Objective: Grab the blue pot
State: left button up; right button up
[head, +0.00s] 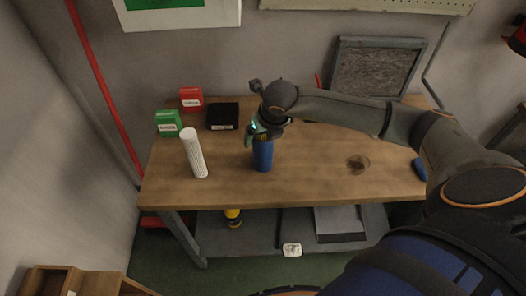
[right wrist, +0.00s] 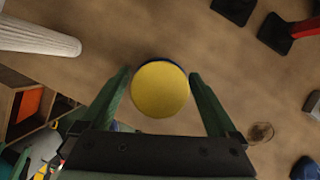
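The blue pot (head: 263,158) stands upright near the middle of the wooden table, with a yellow top just visible under my right gripper (head: 262,135). In the right wrist view its round yellow top (right wrist: 160,90) shows with a thin blue rim behind it. My right gripper (right wrist: 160,78) is open, with one green finger on each side of the yellow top. Small gaps seem to remain between fingers and pot; I cannot tell how far down the fingers reach. My left gripper is not in view.
A white ribbed cylinder (head: 194,153) stands left of the pot. A black box (head: 222,116), a green box (head: 168,123) and a red box (head: 191,99) sit at the back left. A round dark mark (head: 358,164) and a blue item (head: 419,169) lie to the right.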

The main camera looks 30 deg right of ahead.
grip_shut()
dwell(0.6)
jog(key=shift+r, duration=0.1)
